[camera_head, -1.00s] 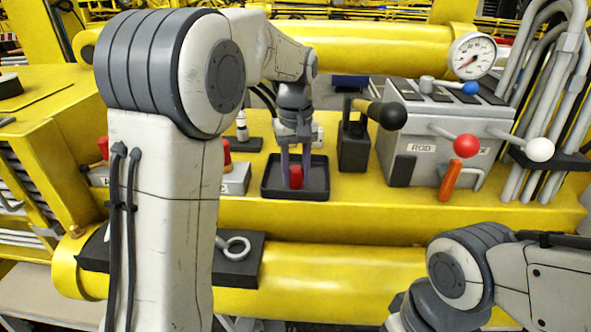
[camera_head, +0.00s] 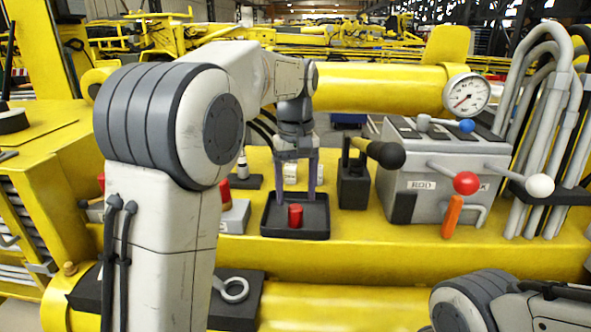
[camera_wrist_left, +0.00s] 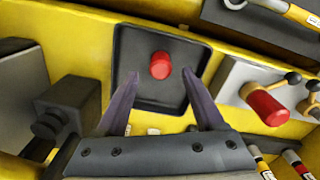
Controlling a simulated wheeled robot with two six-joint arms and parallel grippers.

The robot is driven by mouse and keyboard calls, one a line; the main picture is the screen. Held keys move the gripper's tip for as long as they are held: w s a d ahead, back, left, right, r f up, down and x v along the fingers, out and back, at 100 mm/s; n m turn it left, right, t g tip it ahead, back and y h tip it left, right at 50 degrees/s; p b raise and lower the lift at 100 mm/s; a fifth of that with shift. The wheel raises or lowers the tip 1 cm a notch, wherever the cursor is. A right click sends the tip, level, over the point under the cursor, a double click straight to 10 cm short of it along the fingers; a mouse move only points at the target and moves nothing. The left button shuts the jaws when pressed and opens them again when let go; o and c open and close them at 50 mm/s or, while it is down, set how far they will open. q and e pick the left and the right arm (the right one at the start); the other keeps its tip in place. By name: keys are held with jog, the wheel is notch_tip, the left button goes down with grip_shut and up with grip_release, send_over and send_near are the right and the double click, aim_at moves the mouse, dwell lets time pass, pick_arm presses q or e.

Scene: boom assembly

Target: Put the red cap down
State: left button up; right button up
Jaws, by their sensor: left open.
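The red cap (camera_head: 295,215) stands in the black tray (camera_head: 268,230) on the yellow ledge. It also shows in the left wrist view (camera_wrist_left: 160,65), near the middle of the tray (camera_wrist_left: 125,40). My left gripper (camera_head: 297,192) is open and empty above the tray, its purple-grey fingers spread wide and apart from the cap. In the left wrist view, the fingertips (camera_wrist_left: 162,85) lie on either side below the cap. My right arm shows at the bottom right, but its gripper is out of view.
A grey valve box (camera_head: 400,180) with red, blue and white knobs stands to the right. A black block with a handle (camera_head: 353,185) is beside the tray. Another red cylinder (camera_wrist_left: 268,108) sits on a grey block. A ring-ended tool (camera_head: 235,290) lies below left.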

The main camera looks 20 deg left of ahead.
aim_at(296, 207)
pick_arm(q)
notch_tip(296, 207, up, 7)
dwell(0.3)
jog(key=shift+r, duration=0.1)
